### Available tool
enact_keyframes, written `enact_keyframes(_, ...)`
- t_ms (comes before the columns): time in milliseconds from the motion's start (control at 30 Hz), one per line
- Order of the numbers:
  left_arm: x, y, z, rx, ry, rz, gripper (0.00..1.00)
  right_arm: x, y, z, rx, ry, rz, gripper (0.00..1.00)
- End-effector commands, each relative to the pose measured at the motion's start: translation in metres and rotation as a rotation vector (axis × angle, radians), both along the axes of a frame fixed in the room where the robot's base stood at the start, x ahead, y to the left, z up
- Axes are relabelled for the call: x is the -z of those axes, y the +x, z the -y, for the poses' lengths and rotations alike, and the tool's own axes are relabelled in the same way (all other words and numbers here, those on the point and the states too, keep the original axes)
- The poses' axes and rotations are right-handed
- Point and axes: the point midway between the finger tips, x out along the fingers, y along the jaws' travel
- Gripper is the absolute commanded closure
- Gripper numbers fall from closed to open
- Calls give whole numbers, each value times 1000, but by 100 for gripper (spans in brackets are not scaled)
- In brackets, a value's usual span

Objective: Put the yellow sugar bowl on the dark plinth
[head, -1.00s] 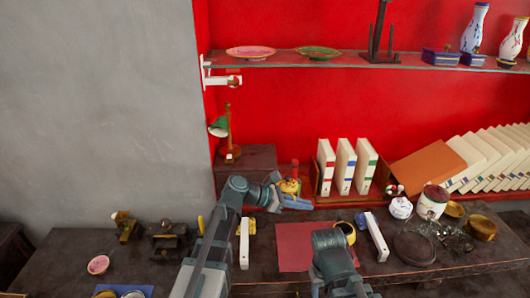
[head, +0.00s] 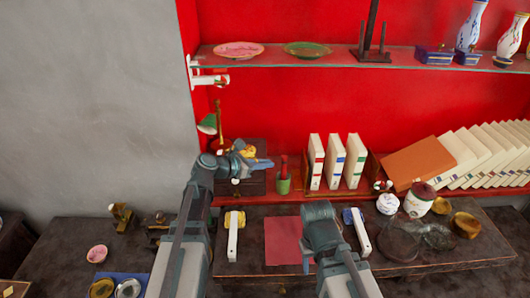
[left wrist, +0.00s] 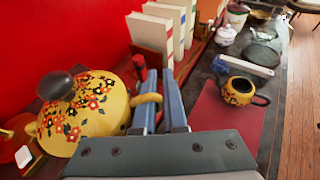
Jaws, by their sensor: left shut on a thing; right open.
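The yellow sugar bowl (head: 249,151), with painted flowers and a dark lid knob, is in my left gripper (head: 261,163). It fills the left of the left wrist view (left wrist: 85,112), where the fingers (left wrist: 160,105) are shut on its yellow loop handle. The dark plinth (head: 252,187) is the dark box at the back left. The bowl and gripper overlap its top in the head view; I cannot tell whether the bowl touches it. My right gripper (head: 322,214) is over the right part of the red mat (head: 284,240), its fingertips hidden.
A green cup (head: 283,185) stands right of the plinth and a green lamp (head: 208,124) behind it to the left. White books (head: 334,160) stand further right. A yellow pot (left wrist: 240,90) is on the mat. White bars (head: 232,238) flank the mat.

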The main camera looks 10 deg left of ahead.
Motion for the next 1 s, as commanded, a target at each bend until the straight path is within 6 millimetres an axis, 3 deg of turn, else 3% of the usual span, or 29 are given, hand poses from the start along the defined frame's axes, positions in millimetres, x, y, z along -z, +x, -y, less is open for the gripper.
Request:
enact_keyframes(100,4,36,-3,1,0,0,100,4,0,0,0,0,0,50)
enact_keyframes(400,10,106,-7,2,-1,-1,100,10,0,0,0,0,0,50)
enact_keyframes(867,12,129,-8,1,0,0,100,12,0,0,0,0,0,50)
enact_keyframes(1000,28,128,-8,1,0,0,100,28,0,0,0,0,0,50)
